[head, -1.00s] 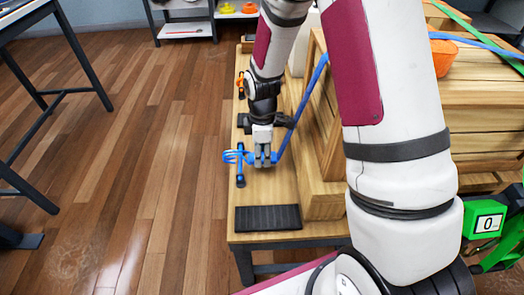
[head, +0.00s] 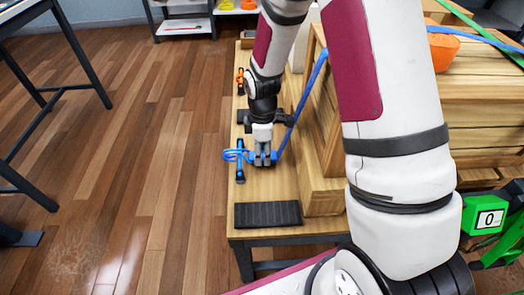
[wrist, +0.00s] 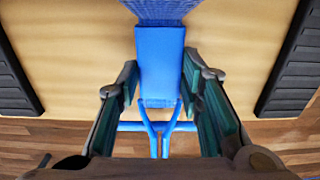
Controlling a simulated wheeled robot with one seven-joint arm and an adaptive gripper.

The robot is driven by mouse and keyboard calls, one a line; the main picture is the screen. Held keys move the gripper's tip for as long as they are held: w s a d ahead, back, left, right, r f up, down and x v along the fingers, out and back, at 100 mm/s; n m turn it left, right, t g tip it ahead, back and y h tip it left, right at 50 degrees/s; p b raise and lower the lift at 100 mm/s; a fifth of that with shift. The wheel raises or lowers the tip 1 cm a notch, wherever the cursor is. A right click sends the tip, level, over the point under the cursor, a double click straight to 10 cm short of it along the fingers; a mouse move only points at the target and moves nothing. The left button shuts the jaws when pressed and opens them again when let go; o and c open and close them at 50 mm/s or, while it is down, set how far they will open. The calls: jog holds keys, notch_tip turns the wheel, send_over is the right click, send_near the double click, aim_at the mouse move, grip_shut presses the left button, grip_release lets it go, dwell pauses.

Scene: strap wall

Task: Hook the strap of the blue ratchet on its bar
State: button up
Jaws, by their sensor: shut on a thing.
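My gripper (head: 265,160) is low over the wooden bench ledge, shut on the blue end fitting of the strap. In the wrist view the fitting (wrist: 160,62) lies between the two fingers, and a blue double-wire hook (wrist: 160,138) extends from it. The blue strap (head: 308,95) runs from the gripper up over the wooden crate. The blue-and-dark bar (head: 240,172) stands just left of the gripper, and the hook's wires cross it, reaching past its left side. I cannot tell whether the hook is seated around the bar or only over it. The blue ratchet itself is not clearly seen.
The stacked wooden crates (head: 335,165) rise close to the right of the gripper. A black ribbed pad (head: 267,214) lies nearer on the ledge. An orange fitting (head: 240,82) is farther back. Open floor lies to the left. A green device (head: 488,219) is at the right.

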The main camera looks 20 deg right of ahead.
aim_at(273, 154)
jog(key=shift+d, duration=0.1)
jog(key=shift+s+d+f, duration=0.1)
jog(key=shift+s+d, duration=0.15)
jog(key=shift+d, duration=0.35)
jog(key=shift+s+d+f, duration=0.1)
jog(key=shift+s+d, duration=0.1)
jog(key=shift+d, duration=0.4)
jog(key=shift+d, duration=0.2)
dwell(0.3)
jog(key=o, duration=1.3)
notch_tip(273, 154, up, 12)
jog(key=shift+r, duration=0.1)
jog(key=shift+s, duration=0.1)
